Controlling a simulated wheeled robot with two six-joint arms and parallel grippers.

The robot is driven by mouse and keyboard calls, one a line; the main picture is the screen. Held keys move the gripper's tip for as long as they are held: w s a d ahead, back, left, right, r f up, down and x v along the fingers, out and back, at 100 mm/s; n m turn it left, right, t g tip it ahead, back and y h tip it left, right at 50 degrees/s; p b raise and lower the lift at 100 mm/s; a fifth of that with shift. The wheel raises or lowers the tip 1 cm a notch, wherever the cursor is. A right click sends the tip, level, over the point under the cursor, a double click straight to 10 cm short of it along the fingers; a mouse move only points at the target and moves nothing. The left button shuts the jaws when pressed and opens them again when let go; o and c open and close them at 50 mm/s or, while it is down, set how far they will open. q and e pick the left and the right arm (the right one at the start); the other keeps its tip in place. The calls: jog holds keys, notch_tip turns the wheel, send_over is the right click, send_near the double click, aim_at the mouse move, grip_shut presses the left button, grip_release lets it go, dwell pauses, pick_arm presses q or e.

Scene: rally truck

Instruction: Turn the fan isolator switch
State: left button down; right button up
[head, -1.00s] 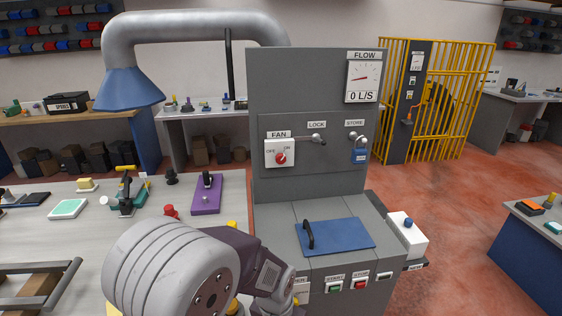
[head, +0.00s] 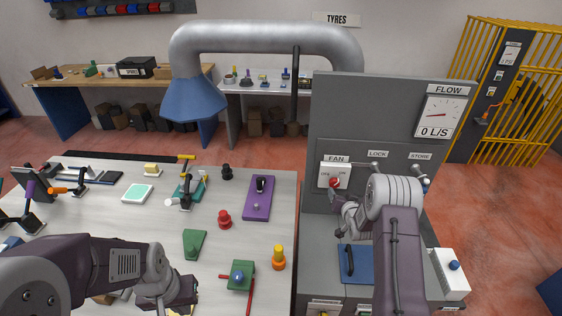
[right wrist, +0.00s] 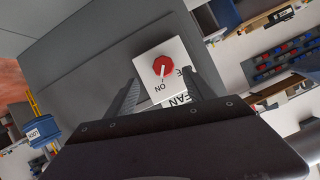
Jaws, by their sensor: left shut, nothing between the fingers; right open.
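The fan isolator switch is a white box (head: 334,174) with a red knob (head: 335,184) under the FAN label on the grey panel. In the right wrist view its knob (right wrist: 163,66) carries a white mark that appears to point towards ON. My right gripper (head: 336,203) is open just in front of the switch; in the wrist view its fingers lie either side of the box, with the knob between them. I cannot tell whether they touch it. The OFF lettering is partly hidden there. My left gripper (head: 183,296) is shut and empty, low over the workbench.
The grey cabinet has a blue lid (head: 355,262) with a black handle below the panel. A flow gauge (head: 438,117) reads 0 L/S. A blue padlock (right wrist: 44,134) hangs on the panel. The workbench (head: 120,222) holds a purple plate (head: 258,200) and several small parts.

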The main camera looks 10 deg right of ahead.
aim_at(335, 184)
jog(key=x, duration=0.2)
jog(key=p+x, duration=0.1)
jog(key=x, duration=0.1)
jog(key=p+x, duration=0.1)
jog(key=x, duration=0.2)
jog(key=shift+w+a+r, duration=0.2)
jog(key=shift+w+r, duration=0.05)
jog(key=shift+r, duration=0.1)
jog(key=shift+w+f, duration=0.15)
jog(key=shift+w, duration=0.2)
jog(key=shift+w+d, duration=0.15)
jog(key=shift+d, duration=0.05)
pick_arm(q)
jog(key=r, duration=0.1)
jog(key=s+r, duration=0.1)
jog(key=r, duration=0.1)
jog(key=shift+s+r, duration=0.15)
jog(key=shift+s, duration=0.05)
jog(key=shift+w, duration=0.1)
pick_arm(e)
jog(key=shift+w+f, duration=0.1)
grip_shut()
jog(key=shift+w, duration=0.1)
